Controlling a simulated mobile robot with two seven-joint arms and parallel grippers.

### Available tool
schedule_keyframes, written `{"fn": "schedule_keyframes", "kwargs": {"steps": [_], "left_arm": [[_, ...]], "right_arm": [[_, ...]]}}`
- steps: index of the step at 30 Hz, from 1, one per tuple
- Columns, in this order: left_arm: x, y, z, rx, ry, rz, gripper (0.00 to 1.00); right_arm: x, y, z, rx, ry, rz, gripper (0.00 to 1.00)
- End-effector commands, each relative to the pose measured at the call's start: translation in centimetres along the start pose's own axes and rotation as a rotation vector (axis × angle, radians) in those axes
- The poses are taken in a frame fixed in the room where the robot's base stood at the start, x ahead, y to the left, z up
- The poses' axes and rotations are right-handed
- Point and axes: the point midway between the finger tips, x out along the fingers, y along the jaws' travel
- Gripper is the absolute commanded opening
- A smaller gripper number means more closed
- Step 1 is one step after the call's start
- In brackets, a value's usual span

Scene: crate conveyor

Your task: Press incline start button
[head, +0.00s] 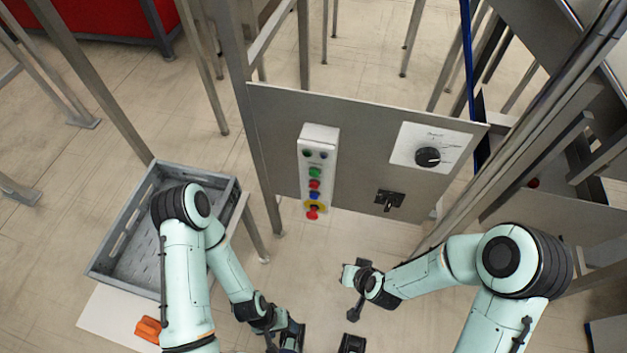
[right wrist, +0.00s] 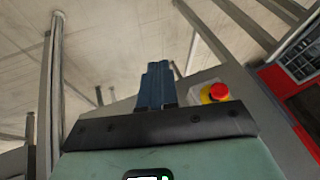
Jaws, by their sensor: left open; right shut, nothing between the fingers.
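A white button box (head: 319,165) is on the grey panel in the head view. It has two dark buttons at the top, then a green button (head: 315,172), a red button (head: 314,184), a blue button (head: 314,195) and a red mushroom button (head: 312,212) on yellow at the bottom. Labels are too small to read. My right gripper (right wrist: 155,70) is shut and empty; in the head view it is below and right of the box, apart from it. The right wrist view shows the red mushroom button (right wrist: 214,92) right of its fingers. My left gripper (head: 288,335) is open, low in the head view.
The panel also carries a rotary dial (head: 428,157) and a black switch (head: 390,200). A grey crate (head: 112,228) stands at the left, with an orange object (head: 149,329) near it. Metal posts stand around the panel. Open floor lies below it.

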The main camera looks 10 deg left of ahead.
Motion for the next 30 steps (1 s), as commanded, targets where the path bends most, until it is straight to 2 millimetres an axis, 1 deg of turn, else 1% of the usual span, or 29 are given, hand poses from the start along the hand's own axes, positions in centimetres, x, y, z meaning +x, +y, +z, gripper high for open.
{"fn": "schedule_keyframes", "kwargs": {"steps": [1,2,3,5,6,9,12,15,18,26,30], "left_arm": [[1.2,-0.4,0.0,-0.001,0.000,0.000,0.64],[1.6,-0.5,0.0,-0.001,0.000,-0.001,0.64],[2.0,-0.7,-0.1,-0.001,0.001,0.000,0.64],[2.6,-0.9,-0.2,-0.001,0.003,0.000,0.64],[2.9,-1.0,-0.2,-0.001,0.004,0.000,0.64],[3.5,-1.2,-0.3,-0.002,0.006,0.000,0.64],[3.9,-1.3,-0.4,-0.002,0.007,0.000,0.64],[4.1,-1.3,-0.5,-0.002,0.008,0.000,0.64],[4.1,-1.3,-0.5,-0.002,0.008,0.000,0.64],[4.0,-1.3,-0.5,-0.001,0.008,0.000,0.64],[4.1,-1.3,-0.5,-0.002,0.008,0.000,0.64]], "right_arm": [[-0.6,-2.7,-2.3,-0.069,0.086,-0.030,0.00],[-1.2,-4.3,-3.5,-0.105,0.133,-0.045,0.00],[-2.2,-6.3,-5.0,-0.148,0.189,-0.065,0.00],[-3.8,-9.1,-6.7,-0.204,0.270,-0.094,0.00],[-4.9,-10.8,-7.6,-0.236,0.316,-0.112,0.00],[-7.5,-14.3,-9.1,-0.294,0.412,-0.151,0.00],[-9.4,-16.5,-9.9,-0.329,0.476,-0.176,0.00],[-10.5,-17.6,-10.2,-0.346,0.507,-0.190,0.00],[-10.9,-18.0,-10.4,-0.351,0.516,-0.193,0.00],[-10.9,-17.9,-10.4,-0.350,0.515,-0.192,0.00],[-10.7,-17.8,-10.8,-0.349,0.515,-0.192,0.00]]}}
